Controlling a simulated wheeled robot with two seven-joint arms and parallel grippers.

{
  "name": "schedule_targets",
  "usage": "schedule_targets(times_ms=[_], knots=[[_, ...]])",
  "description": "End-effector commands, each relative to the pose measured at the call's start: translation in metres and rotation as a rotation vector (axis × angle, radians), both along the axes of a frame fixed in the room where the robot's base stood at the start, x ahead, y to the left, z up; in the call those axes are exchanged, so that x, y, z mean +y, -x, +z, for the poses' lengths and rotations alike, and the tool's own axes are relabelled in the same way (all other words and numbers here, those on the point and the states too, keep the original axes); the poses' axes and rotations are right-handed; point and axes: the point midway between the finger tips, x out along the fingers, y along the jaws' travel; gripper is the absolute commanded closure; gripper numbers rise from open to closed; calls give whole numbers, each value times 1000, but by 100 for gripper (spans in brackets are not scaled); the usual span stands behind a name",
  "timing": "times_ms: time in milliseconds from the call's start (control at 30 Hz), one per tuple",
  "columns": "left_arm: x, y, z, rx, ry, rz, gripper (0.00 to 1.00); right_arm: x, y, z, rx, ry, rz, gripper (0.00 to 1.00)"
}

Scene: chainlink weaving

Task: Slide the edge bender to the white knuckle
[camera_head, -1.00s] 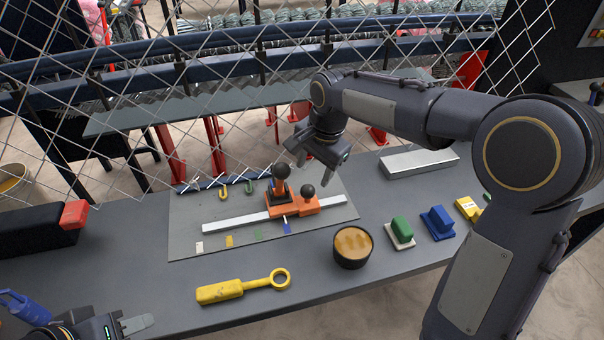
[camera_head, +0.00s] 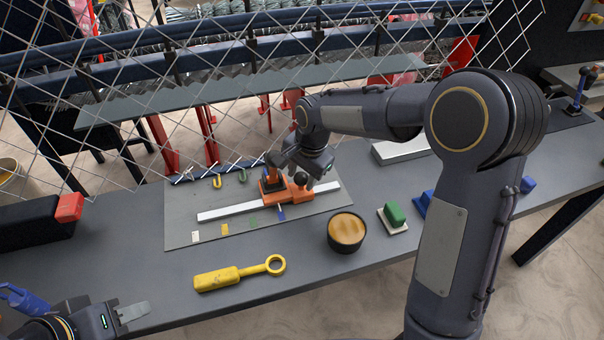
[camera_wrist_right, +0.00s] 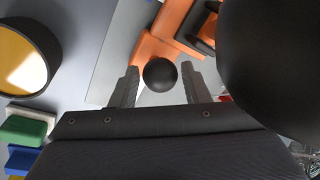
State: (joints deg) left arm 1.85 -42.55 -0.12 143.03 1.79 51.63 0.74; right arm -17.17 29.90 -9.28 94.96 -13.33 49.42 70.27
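The orange edge bender (camera_head: 271,196) sits on a pale rail (camera_head: 235,211) towards its right end, beside the blue marker (camera_head: 281,213). It has a tall lever and a low black knob (camera_head: 301,179). A white marker (camera_head: 196,237) lies by the rail's left end, left of yellow and green markers; which part is the white knuckle I cannot tell. My right gripper (camera_head: 317,173) is open at the low knob. In the right wrist view the knob (camera_wrist_right: 160,74) shows between its fingers, with gaps on both sides. My left gripper (camera_head: 132,312) is at the lower left, away from the bender.
A yellow ring-ended tool (camera_head: 238,275), a dark round bowl (camera_head: 346,232) and a green block (camera_head: 394,215) lie in front of the rail. Chain-link fence rises behind the bench. A red-ended black box (camera_head: 35,222) stands left.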

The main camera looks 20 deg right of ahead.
Motion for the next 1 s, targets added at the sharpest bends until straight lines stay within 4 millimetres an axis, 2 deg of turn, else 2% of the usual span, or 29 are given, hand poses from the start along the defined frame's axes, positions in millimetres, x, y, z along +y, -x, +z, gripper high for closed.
schedule_targets(times_ms=[67,300,567,767,1000], knots=[[0,0,0,0,0,0,64,0,0,0,0,0,0,69],[0,0,0,0,0,0,64,0,0,0,0,0,0,100],[0,0,0,0,0,0,64,7,0,0,0,0,2,100],[0,0,-2,0,0,0,64,44,2,0,-2,1,8,100],[0,0,-3,0,0,0,64,112,4,0,-2,1,9,100]])
